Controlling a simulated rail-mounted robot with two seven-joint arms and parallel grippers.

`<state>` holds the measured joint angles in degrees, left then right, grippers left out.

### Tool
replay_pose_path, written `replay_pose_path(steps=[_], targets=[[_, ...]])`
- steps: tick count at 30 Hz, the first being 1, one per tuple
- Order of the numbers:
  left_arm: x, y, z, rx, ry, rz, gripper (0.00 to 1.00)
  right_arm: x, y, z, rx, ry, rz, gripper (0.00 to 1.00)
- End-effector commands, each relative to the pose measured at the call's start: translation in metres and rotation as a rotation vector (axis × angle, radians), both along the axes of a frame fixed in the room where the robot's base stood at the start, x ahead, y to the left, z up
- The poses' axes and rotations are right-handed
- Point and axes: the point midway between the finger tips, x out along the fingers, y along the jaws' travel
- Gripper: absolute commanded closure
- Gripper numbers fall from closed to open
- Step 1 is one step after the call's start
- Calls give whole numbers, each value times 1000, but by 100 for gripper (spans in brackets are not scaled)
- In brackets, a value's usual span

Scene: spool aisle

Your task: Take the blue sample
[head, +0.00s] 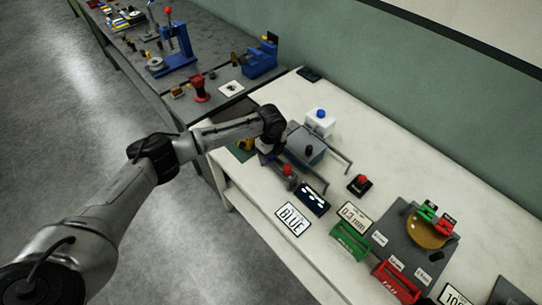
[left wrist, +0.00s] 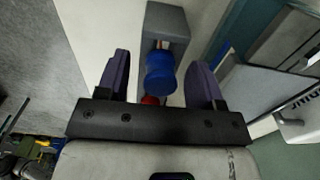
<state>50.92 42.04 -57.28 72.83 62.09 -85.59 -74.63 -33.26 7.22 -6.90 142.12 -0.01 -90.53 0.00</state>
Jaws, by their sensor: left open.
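A blue cylinder (left wrist: 160,75), which looks like the blue sample, shows in the left wrist view between the two fingers of my left gripper (left wrist: 160,85). Clear gaps show on both sides of it, so the fingers are open. It sits in front of the end of a grey block (left wrist: 167,22); I cannot tell how it is held there. A red piece (left wrist: 150,100) shows just past it. In the head view my left gripper (head: 267,156) is over the near left part of the white table and hides the cylinder. My right gripper is not in view.
A red knob (head: 287,170) on a grey block stands close to the gripper. A grey box (head: 306,146) with bent bars and a white box (head: 319,122) with a blue knob stand behind. A "BLUE" plate (head: 292,219) and a dark panel (head: 312,199) lie in front.

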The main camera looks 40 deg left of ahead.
Motion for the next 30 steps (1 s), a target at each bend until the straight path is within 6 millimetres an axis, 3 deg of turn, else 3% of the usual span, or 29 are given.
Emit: replay_pose_path(steps=[8, 24, 30], targets=[[0, 0, -2, 0, 0, 0, 39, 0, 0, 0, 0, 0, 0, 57], [0, 0, -2, 0, 0, 0, 91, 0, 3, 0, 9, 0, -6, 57], [0, 0, -2, 0, 0, 0, 92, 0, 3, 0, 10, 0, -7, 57]])
